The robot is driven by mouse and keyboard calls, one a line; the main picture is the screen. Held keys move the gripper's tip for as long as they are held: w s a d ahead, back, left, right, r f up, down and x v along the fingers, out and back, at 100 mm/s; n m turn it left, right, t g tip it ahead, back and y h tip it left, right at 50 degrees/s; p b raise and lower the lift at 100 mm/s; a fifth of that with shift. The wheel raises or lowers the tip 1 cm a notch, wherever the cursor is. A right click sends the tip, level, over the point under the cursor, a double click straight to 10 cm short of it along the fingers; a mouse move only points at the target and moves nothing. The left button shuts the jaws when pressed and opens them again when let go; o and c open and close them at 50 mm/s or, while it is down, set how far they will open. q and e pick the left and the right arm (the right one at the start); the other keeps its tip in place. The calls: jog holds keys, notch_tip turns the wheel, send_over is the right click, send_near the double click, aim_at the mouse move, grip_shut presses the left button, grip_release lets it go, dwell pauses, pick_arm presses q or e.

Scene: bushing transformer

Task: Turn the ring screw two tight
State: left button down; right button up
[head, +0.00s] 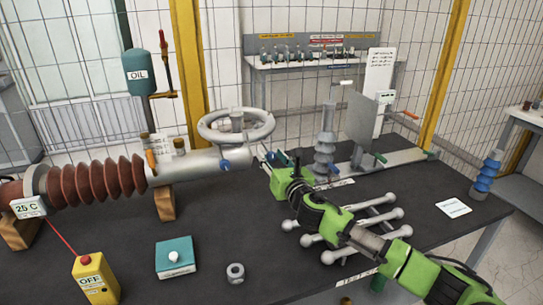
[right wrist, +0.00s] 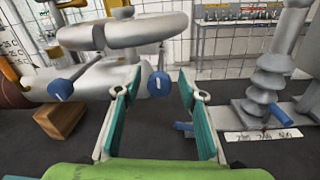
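The metal ring (head: 236,125) sits on the grey end of the brown ribbed bushing (head: 95,183); it also shows at the top of the right wrist view (right wrist: 125,32). Two blue-headed ring screws hang below it there, a left one (right wrist: 62,86) and a right one (right wrist: 158,84), each with a white mark. Which is number two I cannot tell. My right gripper (head: 272,160) is beside the ring's right side. Its teal fingers (right wrist: 160,82) are open, with the right screw's head seen between their tips; contact is not visible. My left gripper is not in view.
A grey insulator (head: 325,140) and a metal plate (head: 361,119) stand right of the ring. Metal rods (head: 350,225) lie under my right arm. A nut (head: 235,272), teal box (head: 175,257) and yellow OFF box (head: 95,280) stand at the front of the dark table.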

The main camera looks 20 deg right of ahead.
jog(key=shift+w, duration=0.25)
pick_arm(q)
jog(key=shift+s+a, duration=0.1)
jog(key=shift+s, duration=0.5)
pick_arm(e)
jog(key=shift+c, duration=0.3)
grip_shut()
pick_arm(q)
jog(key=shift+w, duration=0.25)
